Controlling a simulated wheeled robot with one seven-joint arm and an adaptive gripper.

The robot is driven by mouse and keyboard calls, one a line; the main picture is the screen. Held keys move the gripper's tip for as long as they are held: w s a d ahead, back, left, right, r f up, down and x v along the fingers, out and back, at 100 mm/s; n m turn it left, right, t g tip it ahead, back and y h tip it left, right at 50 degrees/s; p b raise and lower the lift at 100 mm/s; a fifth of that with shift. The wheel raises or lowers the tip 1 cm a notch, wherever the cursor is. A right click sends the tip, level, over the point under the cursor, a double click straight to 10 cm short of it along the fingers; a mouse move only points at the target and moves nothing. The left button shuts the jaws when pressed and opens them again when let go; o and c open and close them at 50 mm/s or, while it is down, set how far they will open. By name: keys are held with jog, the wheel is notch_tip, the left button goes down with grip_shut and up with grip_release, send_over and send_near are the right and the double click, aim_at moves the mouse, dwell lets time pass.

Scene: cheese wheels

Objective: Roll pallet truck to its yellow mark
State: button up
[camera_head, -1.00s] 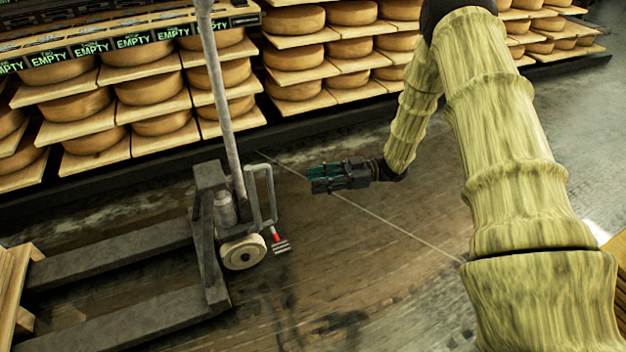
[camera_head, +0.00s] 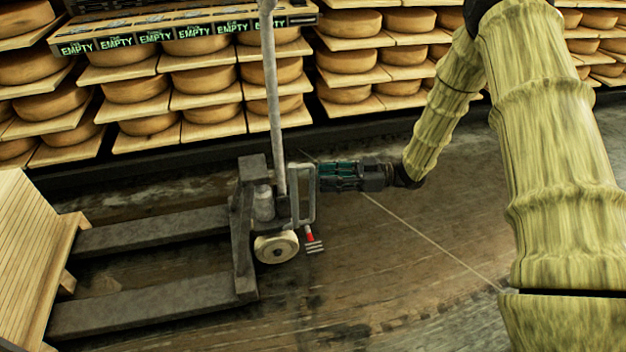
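The grey pallet truck (camera_head: 245,230) stands on the floor left of centre, its two forks pointing left. Its upright handle (camera_head: 273,100) rises past the top of the picture. A loop-shaped grey bar (camera_head: 303,193) stands on its right side, above a pale wheel and a red-tipped pedal. My gripper (camera_head: 326,176) is level, pointing left, with its tips at the right side of this loop. I cannot tell whether it touches the bar, or how far its fingers are apart. No clear yellow floor mark is in view; only a thin pale line (camera_head: 430,240) crosses the floor.
Shelves of cheese wheels (camera_head: 200,80) on boards run along the back, with a row of "EMPTY" labels (camera_head: 155,36) at upper left. A slatted wooden piece (camera_head: 30,250) stands at the left by the fork ends. The floor right of the truck is open.

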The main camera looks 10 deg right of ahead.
jog(key=shift+w+a+b, duration=0.15)
jog(key=shift+a+b, duration=0.05)
jog(key=shift+a, duration=0.9)
jog(key=shift+w+a+b, duration=0.1)
jog(key=shift+a+b, duration=0.1)
jog(key=shift+a, duration=0.9)
grip_shut()
